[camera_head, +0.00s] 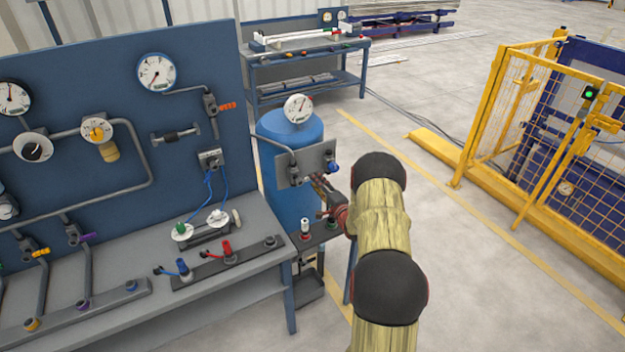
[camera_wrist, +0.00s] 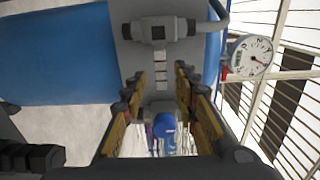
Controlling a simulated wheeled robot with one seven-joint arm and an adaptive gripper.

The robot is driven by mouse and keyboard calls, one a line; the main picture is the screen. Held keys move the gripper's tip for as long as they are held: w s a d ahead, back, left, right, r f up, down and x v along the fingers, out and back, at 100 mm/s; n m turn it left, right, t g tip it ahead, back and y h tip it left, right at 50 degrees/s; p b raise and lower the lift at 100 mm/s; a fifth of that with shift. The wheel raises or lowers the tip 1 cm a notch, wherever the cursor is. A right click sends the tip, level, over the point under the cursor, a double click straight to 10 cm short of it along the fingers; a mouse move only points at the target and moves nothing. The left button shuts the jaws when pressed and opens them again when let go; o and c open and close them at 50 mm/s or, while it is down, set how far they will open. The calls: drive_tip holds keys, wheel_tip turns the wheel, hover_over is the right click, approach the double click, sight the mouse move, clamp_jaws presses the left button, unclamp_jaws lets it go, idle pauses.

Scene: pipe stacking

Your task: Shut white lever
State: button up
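The blue tank (camera_head: 292,127) carries a grey plate (camera_head: 308,163) with a dark valve (camera_head: 294,174) on its left and a blue-handled valve (camera_head: 331,167) on its right. A small white-topped fitting (camera_head: 305,227) stands on the dark shelf below; I cannot tell whether it is the white lever. My gripper (camera_head: 323,186) is in front of the plate, near the blue-handled valve. In the wrist view, my gripper (camera_wrist: 165,105) is open, its fingers on either side of a blue knob (camera_wrist: 164,125). I cannot tell whether they touch it. The other plate valve (camera_wrist: 157,31) is beyond the fingers.
A workbench (camera_head: 255,243) with a gauge panel (camera_head: 185,115) stands left of the tank. A pale lever-like piece (camera_head: 236,217) is on it. A yellow fence (camera_head: 520,125) stands right. A gauge (camera_head: 298,108) tops the tank.

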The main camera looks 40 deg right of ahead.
drive_tip(key=v, duration=0.8)
drive_tip(key=shift+s, duration=0.15)
